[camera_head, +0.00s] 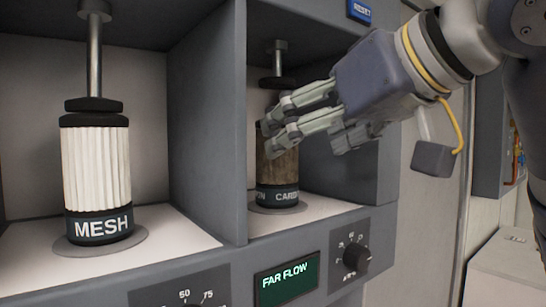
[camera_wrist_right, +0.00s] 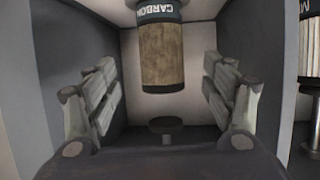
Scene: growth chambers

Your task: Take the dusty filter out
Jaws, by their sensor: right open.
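The dusty filter (camera_head: 277,165) stands upright in the right bay, brown and dirty, with a dark band lettered CARBON at its base. In the right wrist view the filter (camera_wrist_right: 161,58) appears upside down between my spread fingers, with a gap on each side. My right gripper (camera_head: 275,120) is open at the front of that bay, and its fingers hide part of the filter's top. A plunger (camera_head: 278,65) hangs above the filter, apart from it. My left gripper is not in view.
A clean white pleated filter marked MESH (camera_head: 96,175) stands in the left bay. A grey divider wall (camera_head: 207,120) separates the bays. Below are a FAR FLOW display (camera_head: 287,282) and a black knob (camera_head: 356,256). A blue RESET button (camera_head: 360,10) is above right.

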